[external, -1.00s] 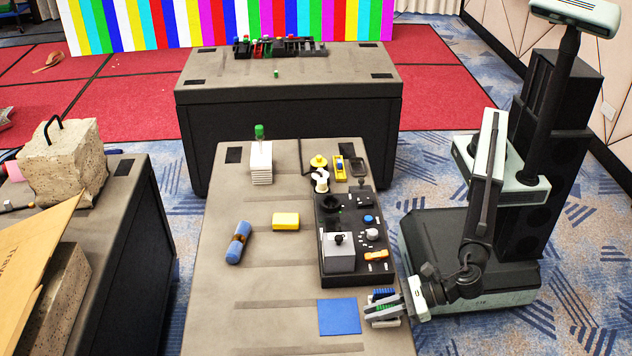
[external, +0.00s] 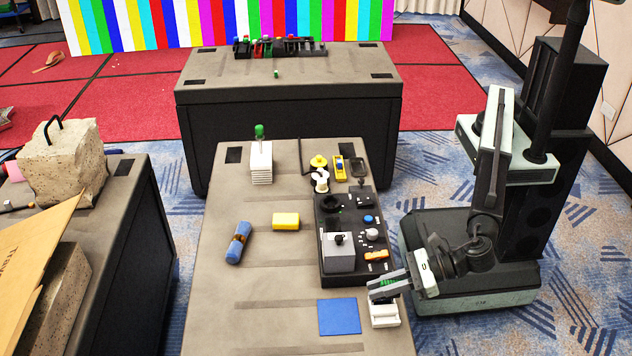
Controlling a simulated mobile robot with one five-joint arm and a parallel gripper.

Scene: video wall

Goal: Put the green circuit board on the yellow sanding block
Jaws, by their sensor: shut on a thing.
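The yellow sanding block (external: 286,222) lies flat on the near table, left of the black control panel, with its top bare. My gripper (external: 384,287) is at the table's right edge, just above a small white holder (external: 385,315). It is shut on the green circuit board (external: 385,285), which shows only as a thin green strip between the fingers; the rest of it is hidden. The block is up and to the left of my gripper, beyond the panel.
The black control panel (external: 328,275) with raised knobs and a grey box stands between gripper and block. A blue square (external: 339,317) lies left of the holder. A blue roll (external: 238,243) lies left of the block. White stacked pieces (external: 261,163) stand behind. Bare tabletop surrounds the block.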

